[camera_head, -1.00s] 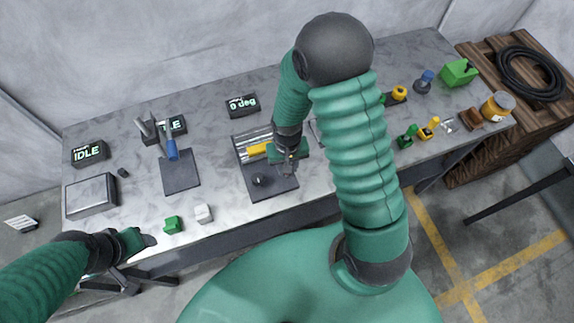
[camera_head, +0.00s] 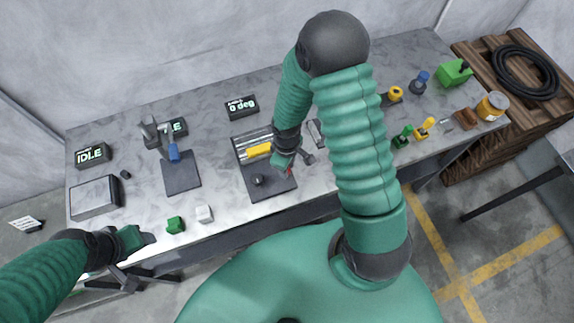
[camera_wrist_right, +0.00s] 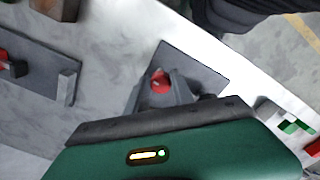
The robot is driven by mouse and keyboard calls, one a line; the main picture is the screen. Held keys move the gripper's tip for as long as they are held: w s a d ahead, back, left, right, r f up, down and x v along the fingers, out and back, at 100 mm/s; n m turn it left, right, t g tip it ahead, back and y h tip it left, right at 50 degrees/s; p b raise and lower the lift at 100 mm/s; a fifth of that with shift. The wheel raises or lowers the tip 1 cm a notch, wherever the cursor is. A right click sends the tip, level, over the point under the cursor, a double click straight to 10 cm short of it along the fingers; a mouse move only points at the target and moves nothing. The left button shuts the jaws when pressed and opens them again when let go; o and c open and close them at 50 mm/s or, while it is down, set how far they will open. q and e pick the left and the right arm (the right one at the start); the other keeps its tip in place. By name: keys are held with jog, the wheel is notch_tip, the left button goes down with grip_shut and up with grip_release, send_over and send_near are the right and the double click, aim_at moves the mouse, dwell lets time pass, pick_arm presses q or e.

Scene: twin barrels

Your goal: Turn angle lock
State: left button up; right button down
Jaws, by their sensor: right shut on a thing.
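A dark base plate (camera_head: 268,188) on the table carries a yellow bar (camera_head: 258,151) and a small black knob (camera_head: 257,180). A black display (camera_head: 242,106) behind it shows a 0 and "deg". My right gripper (camera_head: 287,169) is low over the plate's right side. In the right wrist view, its fingers (camera_wrist_right: 163,92) are shut on a small red part (camera_wrist_right: 159,79) above a dark plate (camera_wrist_right: 196,68). The red part's lower end is hidden.
A blue-handled lever (camera_head: 173,153) stands on another plate to the left, near an IDLE display (camera_head: 93,154). Green (camera_head: 175,225) and white (camera_head: 204,213) blocks sit at the front edge. Several coloured parts and a yellow jar (camera_head: 492,105) are at right.

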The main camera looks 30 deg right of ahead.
jog(key=shift+w+n, duration=0.3)
jog(key=shift+n, duration=0.2)
jog(key=c, duration=1.5)
grip_release()
jog(key=o, duration=0.4)
jog(key=shift+a+f, duration=0.1)
